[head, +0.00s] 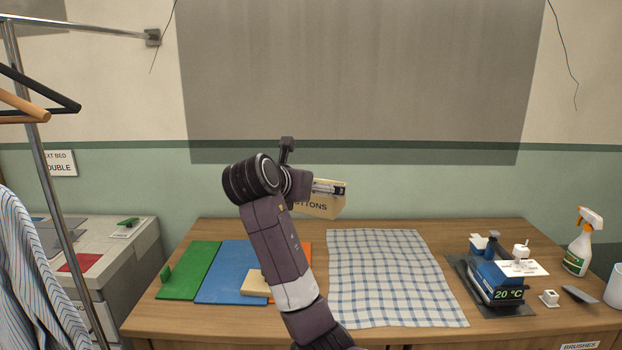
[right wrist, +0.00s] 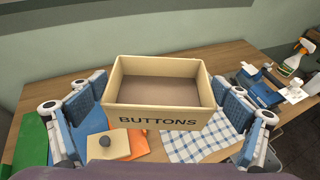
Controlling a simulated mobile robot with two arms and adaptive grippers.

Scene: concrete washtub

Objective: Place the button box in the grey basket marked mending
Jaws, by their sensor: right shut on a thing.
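The button box (right wrist: 158,95) is a tan open-topped box with BUTTONS on its front, and its inside looks empty. My right gripper (right wrist: 160,112) is shut on it, with a finger at each side in the right wrist view. In the head view the box (head: 318,208) is held above the back of the wooden table, partly hidden behind my right gripper (head: 328,188). A flat tan piece with a dark knob (right wrist: 108,146) lies below on the mats. No grey basket marked mending shows in either view. My left gripper is not in view.
The table (head: 205,232) bears green (head: 192,270) and blue (head: 228,262) mats and a checked cloth (head: 390,275). At right are a device reading 20 °C (head: 495,283), a spray bottle (head: 580,245) and a white cup (head: 614,287). A clothes rail (head: 40,170) stands left.

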